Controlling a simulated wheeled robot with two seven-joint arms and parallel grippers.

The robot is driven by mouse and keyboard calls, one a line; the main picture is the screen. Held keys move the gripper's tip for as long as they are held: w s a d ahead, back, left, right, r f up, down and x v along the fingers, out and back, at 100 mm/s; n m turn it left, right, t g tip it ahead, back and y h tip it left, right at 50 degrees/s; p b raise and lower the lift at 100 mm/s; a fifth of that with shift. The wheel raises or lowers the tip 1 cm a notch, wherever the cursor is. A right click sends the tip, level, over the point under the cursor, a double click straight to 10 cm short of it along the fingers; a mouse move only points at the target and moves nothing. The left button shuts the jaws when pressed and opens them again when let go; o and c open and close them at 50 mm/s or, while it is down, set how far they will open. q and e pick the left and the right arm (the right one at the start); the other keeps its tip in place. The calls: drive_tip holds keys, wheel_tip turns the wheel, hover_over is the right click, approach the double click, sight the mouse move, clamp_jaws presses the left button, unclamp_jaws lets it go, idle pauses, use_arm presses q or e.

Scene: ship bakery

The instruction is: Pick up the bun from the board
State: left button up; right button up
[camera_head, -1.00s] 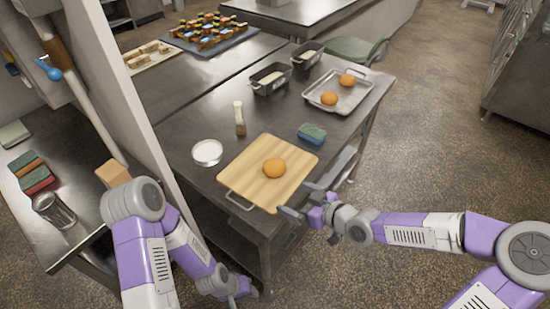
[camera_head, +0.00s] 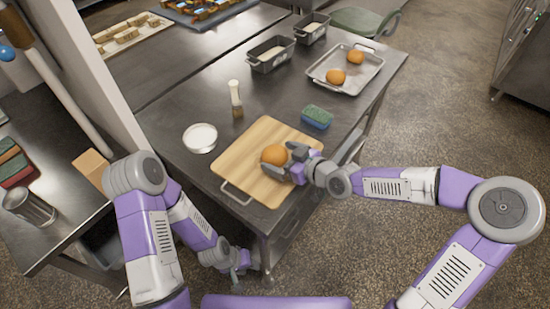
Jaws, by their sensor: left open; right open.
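An orange-brown bun (camera_head: 273,155) sits on the wooden board (camera_head: 245,177), which lies at the near edge of the metal table. My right gripper (camera_head: 292,162) is at the bun's right side, open, with its fingers close around or beside the bun; I cannot tell whether they touch it. My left gripper (camera_head: 234,278) hangs low beside the table's near leg, well below the board, open and empty.
A green and blue sponge (camera_head: 317,117), a white bowl (camera_head: 200,138) and a brush (camera_head: 236,98) stand around the board. Behind are a metal tray (camera_head: 318,74) with two buns and two loaf tins (camera_head: 271,54). A side counter (camera_head: 60,220) is at left.

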drive_tip(key=shift+w+a+f, duration=0.25)
drive_tip(key=shift+w+a, duration=0.15)
drive_tip(key=shift+a, duration=0.05)
drive_tip(key=c, duration=1)
